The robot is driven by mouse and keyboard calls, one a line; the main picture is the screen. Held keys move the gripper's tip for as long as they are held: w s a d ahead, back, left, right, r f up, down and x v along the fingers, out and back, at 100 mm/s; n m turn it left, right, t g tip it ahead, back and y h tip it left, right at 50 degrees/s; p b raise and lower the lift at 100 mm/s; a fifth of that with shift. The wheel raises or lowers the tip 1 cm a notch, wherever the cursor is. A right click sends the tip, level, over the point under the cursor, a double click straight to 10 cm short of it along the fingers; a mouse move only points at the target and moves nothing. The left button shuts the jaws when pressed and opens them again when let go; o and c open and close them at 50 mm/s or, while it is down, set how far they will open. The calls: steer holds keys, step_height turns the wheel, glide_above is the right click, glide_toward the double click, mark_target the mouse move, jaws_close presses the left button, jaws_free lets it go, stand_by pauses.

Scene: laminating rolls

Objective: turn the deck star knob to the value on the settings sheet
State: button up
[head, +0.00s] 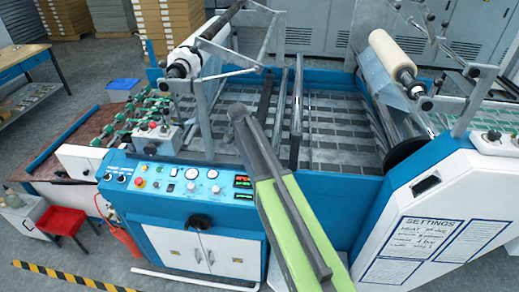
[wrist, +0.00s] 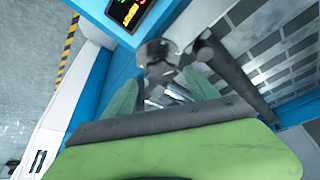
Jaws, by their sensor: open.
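In the wrist view, a dark grey, roundish, lobed part (wrist: 157,52) stands at the corner of the blue deck, just beyond the fingertips. It looks like the star knob, but its pointer and value cannot be read. In the head view my green arm covers this spot, hiding both knob and gripper. The settings sheet (head: 425,240) is on the white right-hand housing; its heading reads SETTINGS, but its smaller lines are not surely legible.
Rollers and posts (head: 297,110) rise over the slatted bed. A red stool (head: 62,225) and a yellow-black floor stripe (head: 70,277) are at lower left.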

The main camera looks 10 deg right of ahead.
steer(key=p+v, duration=1.2)
steer(key=v, duration=0.2)
steer(key=shift+a+r, duration=0.15)
steer(key=shift+r, duration=0.1)
steer(key=s+d+f+g+b, duration=0.1)
steer(key=s+d+f+b, duration=0.3)
steer(key=f+b, duration=0.5)
steer(key=s+d+f+b, duration=0.4)
steer(key=s+f+b, duration=0.1)
steer(key=f+b, duration=0.35)
steer(key=s+f+n+y+b, duration=0.1)
steer(key=s+f+n+b, duration=0.1)
steer(key=s+n, duration=0.3)
steer(key=s+a+f+n+g+y+b, duration=0.1)
steer(key=s+f+n+y+b, duration=0.1)
steer(key=s+f+n, duration=0.3)
steer(key=s+n+b, duration=0.1)
steer(key=s, duration=0.3)
steer(key=shift+s+a+g+y, duration=0.2)
steer(key=shift+s+g+y, duration=0.1)
